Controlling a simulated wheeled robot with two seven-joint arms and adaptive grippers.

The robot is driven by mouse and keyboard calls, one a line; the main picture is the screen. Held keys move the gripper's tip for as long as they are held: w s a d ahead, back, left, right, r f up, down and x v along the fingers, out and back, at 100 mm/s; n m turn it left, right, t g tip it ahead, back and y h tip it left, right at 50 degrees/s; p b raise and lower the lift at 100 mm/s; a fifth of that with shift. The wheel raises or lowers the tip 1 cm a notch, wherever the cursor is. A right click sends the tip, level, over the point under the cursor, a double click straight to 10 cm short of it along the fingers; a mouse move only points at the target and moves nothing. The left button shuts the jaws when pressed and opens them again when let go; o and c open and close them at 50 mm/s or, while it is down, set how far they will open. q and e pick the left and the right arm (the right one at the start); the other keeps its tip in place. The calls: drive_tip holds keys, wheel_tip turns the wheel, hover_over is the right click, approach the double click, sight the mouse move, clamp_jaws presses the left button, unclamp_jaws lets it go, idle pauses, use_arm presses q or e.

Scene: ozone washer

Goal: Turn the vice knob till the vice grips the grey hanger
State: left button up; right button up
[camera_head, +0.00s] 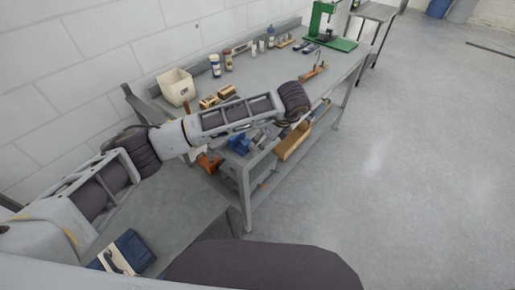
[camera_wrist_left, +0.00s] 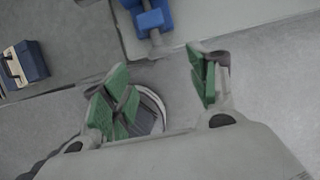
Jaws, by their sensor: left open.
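The blue vice (camera_head: 239,143) is at the near edge of the workbench, beneath my left arm in the head view. In the left wrist view, the blue vice (camera_wrist_left: 152,18) shows at the top edge, with a short grey metal part below it. My left gripper (camera_wrist_left: 165,82) is open and empty, its green-padded fingers wide apart. It is apart from the vice, which lies beyond the fingertips. I cannot make out the vice knob for certain or pick out the grey hanger. My right gripper is not in view.
The workbench (camera_head: 262,72) holds a cream bin (camera_head: 177,87), several bottles and wooden blocks along the back, and a green press (camera_head: 322,28) at the far end. A blue case (camera_head: 130,252) lies at the lower left. The floor to the right is clear.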

use_arm(q)
drive_tip(key=shift+p+x, duration=0.8)
drive_tip(key=shift+x, duration=3.45)
drive_tip(key=c, duration=1.1)
drive_tip(key=shift+b, duration=0.3)
drive_tip(key=shift+w+d+f+m+g+y+b, duration=0.15)
drive_tip(key=shift+g+y+b, duration=0.25)
drive_tip(key=shift+g+b, duration=0.3)
drive_tip(key=shift+d+r+m+g+y+b, duration=0.15)
drive_tip(key=shift+g+y+b, duration=0.3)
drive_tip(key=shift+b, duration=0.35)
drive_tip(key=shift+g+y+b, duration=0.25)
drive_tip(key=shift+g+b, duration=0.1)
drive_tip(key=shift+g, duration=0.1)
drive_tip(key=shift+w+f+m+g+y, duration=0.15)
drive_tip(key=shift+m+g+y, duration=0.25)
drive_tip(key=shift+g+y, duration=0.6)
